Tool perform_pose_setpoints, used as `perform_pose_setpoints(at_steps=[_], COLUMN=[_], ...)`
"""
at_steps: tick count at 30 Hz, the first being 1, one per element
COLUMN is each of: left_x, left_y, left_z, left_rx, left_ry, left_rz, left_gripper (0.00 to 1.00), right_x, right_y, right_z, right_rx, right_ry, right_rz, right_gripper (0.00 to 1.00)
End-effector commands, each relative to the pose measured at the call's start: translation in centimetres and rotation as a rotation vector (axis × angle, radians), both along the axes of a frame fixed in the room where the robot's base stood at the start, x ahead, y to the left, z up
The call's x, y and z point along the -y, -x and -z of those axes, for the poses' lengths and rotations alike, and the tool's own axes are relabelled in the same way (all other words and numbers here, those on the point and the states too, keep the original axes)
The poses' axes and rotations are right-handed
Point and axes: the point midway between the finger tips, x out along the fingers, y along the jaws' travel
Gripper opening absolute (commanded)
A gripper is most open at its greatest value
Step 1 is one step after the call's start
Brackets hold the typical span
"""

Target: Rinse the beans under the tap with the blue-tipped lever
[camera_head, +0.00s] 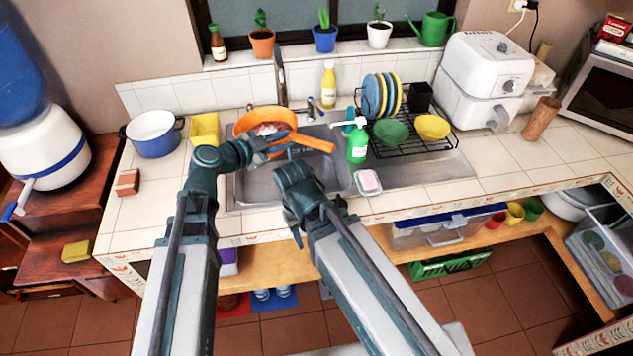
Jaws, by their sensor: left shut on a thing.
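An orange pan-like vessel (243,122) with a long orange handle (315,143) is over the left part of the sink, tilted. Pale reddish contents, perhaps the beans (268,129), show inside it. My left gripper (277,143) is shut on the orange vessel at its near side. A slim tall tap (282,75) stands behind the vessel. A smaller fitting with a blue tip (311,101) stands to its right; its link to the tap is unclear.
A yellow container (205,129) and a blue-white pot (153,133) stand left of the sink. The counter (490,192) is clear at front right.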

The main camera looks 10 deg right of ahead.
Motion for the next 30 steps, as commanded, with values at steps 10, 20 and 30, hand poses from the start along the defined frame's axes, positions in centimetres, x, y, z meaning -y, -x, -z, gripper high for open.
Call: perform_pose_setpoints(at_steps=[10,20,30], left_x=[0.7,1.1,0.9], left_y=[2.2,3.3,2.7], left_z=[5.5,7.8,7.8], left_rx=[0.0,0.0,0.0], left_ry=[-0.001,0.001,0.0], left_rz=[-0.04,-0.072,-0.073], left_gripper=[0.0,0.0,0.0], right_x=[0.0,0.0,0.0], right_y=[-0.1,-0.1,-0.1], right_z=[5.5,7.8,7.8], right_rx=[0.0,0.0,0.0], right_ry=[0.0,0.0,0.0], right_rz=[0.001,0.001,0.001], right_gripper=[0.47,0.47,0.47])
